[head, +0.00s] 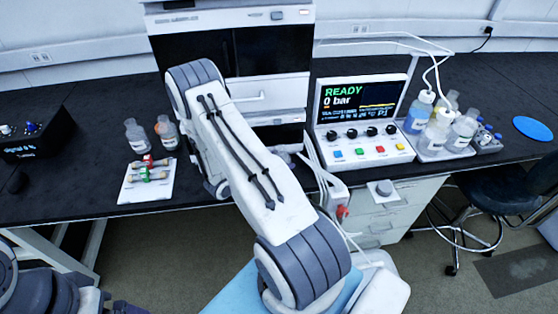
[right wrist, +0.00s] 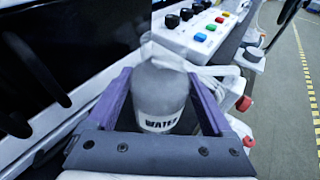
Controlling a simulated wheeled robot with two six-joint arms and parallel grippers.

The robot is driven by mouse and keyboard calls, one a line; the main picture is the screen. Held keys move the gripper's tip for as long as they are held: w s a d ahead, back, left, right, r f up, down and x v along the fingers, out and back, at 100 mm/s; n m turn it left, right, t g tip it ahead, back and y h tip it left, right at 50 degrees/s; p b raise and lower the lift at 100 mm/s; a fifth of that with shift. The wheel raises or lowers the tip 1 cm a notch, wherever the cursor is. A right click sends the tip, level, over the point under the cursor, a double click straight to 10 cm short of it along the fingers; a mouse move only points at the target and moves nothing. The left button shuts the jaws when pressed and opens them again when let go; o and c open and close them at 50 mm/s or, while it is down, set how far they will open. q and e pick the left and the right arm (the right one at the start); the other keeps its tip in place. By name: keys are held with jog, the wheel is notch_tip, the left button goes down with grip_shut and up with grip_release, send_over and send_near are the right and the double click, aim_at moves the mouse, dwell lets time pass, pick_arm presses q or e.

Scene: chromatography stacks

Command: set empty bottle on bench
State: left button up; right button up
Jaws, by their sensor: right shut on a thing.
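In the right wrist view a clear greyish bottle (right wrist: 158,90) with a white label reading WATER stands between the purple fingers of my right gripper (right wrist: 158,101). The gripper is shut on it. The bottle's base is hidden by the gripper body, so I cannot tell whether it touches anything. In the head view my right arm hides the bottle and most of the gripper in front of the instrument. The black bench (head: 75,130) runs across the head view. My left gripper is not in view.
Two bottles (head: 138,137) (head: 167,134) and a white plate (head: 135,192) with red and green fittings stand left of my arm. The control panel (head: 357,150), a tray of several bottles (head: 430,156) and a blue disc (head: 533,128) are to the right. Tubes hang near the bench edge.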

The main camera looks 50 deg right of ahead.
jog(key=o, duration=1.4)
jog(key=shift+f, duration=0.1)
jog(key=shift+a+r+p, duration=0.1)
jog(key=shift+r+p, duration=0.15)
jog(key=shift+p, duration=0.05)
jog(key=b+v, duration=0.2)
jog(key=v, duration=0.9)
jog(key=shift+a+r, duration=0.2)
jog(key=shift+a, duration=0.15)
